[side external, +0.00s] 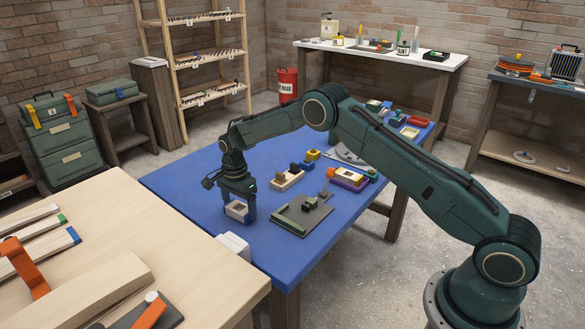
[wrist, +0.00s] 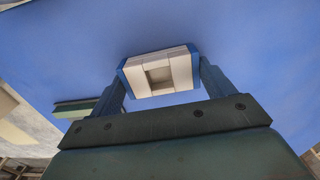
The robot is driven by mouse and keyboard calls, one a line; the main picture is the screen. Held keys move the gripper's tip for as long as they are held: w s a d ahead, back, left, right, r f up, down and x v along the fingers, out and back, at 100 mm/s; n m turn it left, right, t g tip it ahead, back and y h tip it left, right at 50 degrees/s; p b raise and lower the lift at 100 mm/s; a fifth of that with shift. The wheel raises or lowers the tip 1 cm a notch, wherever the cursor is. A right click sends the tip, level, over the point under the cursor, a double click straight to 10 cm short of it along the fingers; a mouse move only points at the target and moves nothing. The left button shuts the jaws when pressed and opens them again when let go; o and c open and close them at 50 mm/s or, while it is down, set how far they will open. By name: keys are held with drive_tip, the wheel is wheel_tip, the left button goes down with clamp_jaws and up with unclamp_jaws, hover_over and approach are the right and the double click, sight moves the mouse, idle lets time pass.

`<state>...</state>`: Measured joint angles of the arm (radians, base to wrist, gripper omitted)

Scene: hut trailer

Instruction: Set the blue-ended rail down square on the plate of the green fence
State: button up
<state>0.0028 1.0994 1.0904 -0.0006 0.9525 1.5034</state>
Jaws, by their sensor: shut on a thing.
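My gripper (side external: 240,211) points down over the blue table and is shut on a cream block with blue ends, which I take for the blue-ended rail (side external: 236,210). In the wrist view the rail (wrist: 158,73) sits between the two fingers (wrist: 161,80), one at each blue end, with a square recess in its middle. Whether it touches the table I cannot tell. The green fence (side external: 280,218) is a green bar along the edge of a dark plate (side external: 300,224), right of my gripper. A small dark green block (side external: 310,204) is on that plate. Part of a green-edged thing (wrist: 75,107) shows in the wrist view.
Behind the plate are a wooden holder with blocks (side external: 287,180), a purple tray (side external: 350,181) and several small parts. A white box (side external: 233,246) stands at the table's front edge. A wooden bench (side external: 180,262) with laths is at front left. The table left of my gripper is clear.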

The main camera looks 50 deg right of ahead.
sight(239, 211)
drive_tip(key=shift+f, duration=0.15)
drive_tip(key=o, duration=0.9)
wheel_tip(239, 211, up, 14)
idle(0.4)
drive_tip(key=shift+w+a, duration=0.1)
idle(0.4)
